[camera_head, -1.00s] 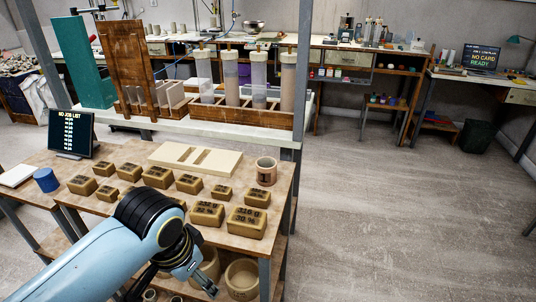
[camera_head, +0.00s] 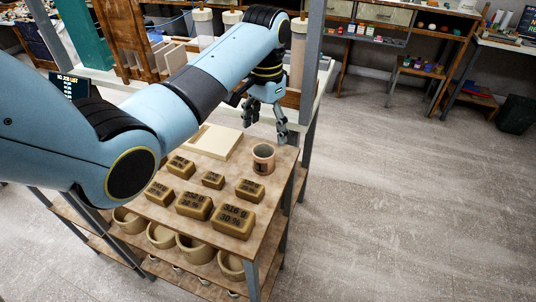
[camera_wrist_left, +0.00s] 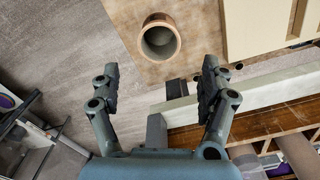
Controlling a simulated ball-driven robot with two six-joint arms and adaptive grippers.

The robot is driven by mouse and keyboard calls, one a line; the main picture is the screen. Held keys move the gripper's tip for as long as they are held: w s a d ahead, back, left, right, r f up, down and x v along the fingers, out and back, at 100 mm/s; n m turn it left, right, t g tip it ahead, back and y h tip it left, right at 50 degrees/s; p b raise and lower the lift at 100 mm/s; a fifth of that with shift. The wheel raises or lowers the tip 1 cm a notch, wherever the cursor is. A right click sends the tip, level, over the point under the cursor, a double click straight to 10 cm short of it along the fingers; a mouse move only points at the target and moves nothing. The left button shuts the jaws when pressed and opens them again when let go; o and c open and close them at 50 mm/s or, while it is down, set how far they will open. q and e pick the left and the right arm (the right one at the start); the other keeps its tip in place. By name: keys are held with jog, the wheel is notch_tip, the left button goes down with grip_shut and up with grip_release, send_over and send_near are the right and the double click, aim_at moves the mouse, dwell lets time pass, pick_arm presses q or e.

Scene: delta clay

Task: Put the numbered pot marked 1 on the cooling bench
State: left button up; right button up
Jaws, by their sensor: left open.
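The numbered pot (camera_head: 263,158) is a small pinkish-brown cup with a dark mark that looks like a 1. It stands upright near the back right corner of the wooden table (camera_head: 257,224). My left gripper (camera_head: 265,122) is open and empty, pointing down above and just behind the pot, not touching it. In the left wrist view the pot (camera_wrist_left: 159,41) shows its round open mouth, beyond and between the spread fingers (camera_wrist_left: 160,78). My right gripper is not in view. I cannot tell which surface is the cooling bench.
Several labelled clay blocks (camera_head: 233,220) sit in front of the pot. A cream slab (camera_head: 213,141) lies to its left. Bowls (camera_head: 194,248) stand on the shelf below. A grey post (camera_head: 313,40) and a raised bench with tubes stand behind. Floor on the right is clear.

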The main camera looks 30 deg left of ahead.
aim_at(264, 153)
pick_arm(q)
notch_tip(264, 153, down, 3)
jog(key=shift+d, duration=0.1)
jog(key=f, duration=0.2)
jog(key=s+f, duration=0.1)
jog(key=f, duration=0.1)
jog(key=shift+f, duration=0.4)
jog(key=shift+w, duration=0.1)
jog(key=c, duration=1.3)
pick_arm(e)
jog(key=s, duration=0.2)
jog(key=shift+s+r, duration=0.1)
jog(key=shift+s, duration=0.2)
